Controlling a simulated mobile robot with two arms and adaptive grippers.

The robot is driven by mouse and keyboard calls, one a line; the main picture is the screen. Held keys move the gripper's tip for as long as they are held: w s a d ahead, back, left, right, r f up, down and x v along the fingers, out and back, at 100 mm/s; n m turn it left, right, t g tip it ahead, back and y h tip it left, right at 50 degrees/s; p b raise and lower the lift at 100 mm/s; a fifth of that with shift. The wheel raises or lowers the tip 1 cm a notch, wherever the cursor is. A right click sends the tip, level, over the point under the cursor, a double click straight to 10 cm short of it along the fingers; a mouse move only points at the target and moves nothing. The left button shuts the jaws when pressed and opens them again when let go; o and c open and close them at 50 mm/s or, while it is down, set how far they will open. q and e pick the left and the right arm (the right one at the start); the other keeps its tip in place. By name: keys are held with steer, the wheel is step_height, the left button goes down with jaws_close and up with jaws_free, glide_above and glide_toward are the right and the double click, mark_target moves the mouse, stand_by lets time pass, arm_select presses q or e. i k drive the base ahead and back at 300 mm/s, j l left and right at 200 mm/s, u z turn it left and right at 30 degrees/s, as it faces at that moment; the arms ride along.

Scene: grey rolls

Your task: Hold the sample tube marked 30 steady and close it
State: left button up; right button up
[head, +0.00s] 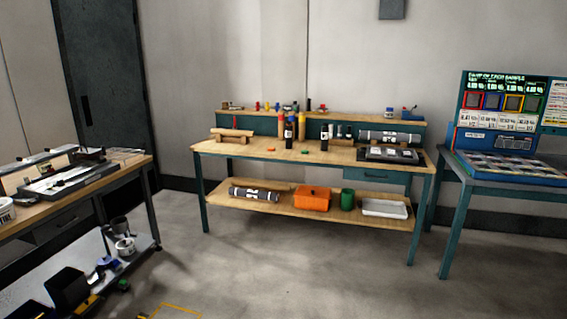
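Neither of my grippers is in view. A grey roll-shaped tube (240,191) with white markings lies on its side on the lower shelf of the middle workbench. A second grey tube (372,134) with a pale label lies at the right rear of that bench's top. The markings are too small to read, so I cannot tell which one carries 30. I cannot tell whether either tube's ends are open or closed. A wooden rest (231,134) stands at the left of the bench top.
The middle workbench (270,152) has several dark bottles and an orange box (312,199) below. A bench with tools (130,163) stands at left, and a blue display station (505,140) at right.

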mark_target(288, 128)
steer(key=i+u, duration=0.2)
steer(key=i, duration=1.45)
steer(key=i+z, duration=0.1)
steer(key=i, duration=0.4)
steer(key=i+j+z, duration=0.15)
steer(key=i, duration=0.35)
steer(key=i+j+z, duration=0.1)
steer(key=i, duration=0.35)
steer(key=i+j+z, duration=0.15)
steer(key=i, duration=0.35)
steer(key=i+j+z, duration=0.65)
steer(key=i, duration=0.1)
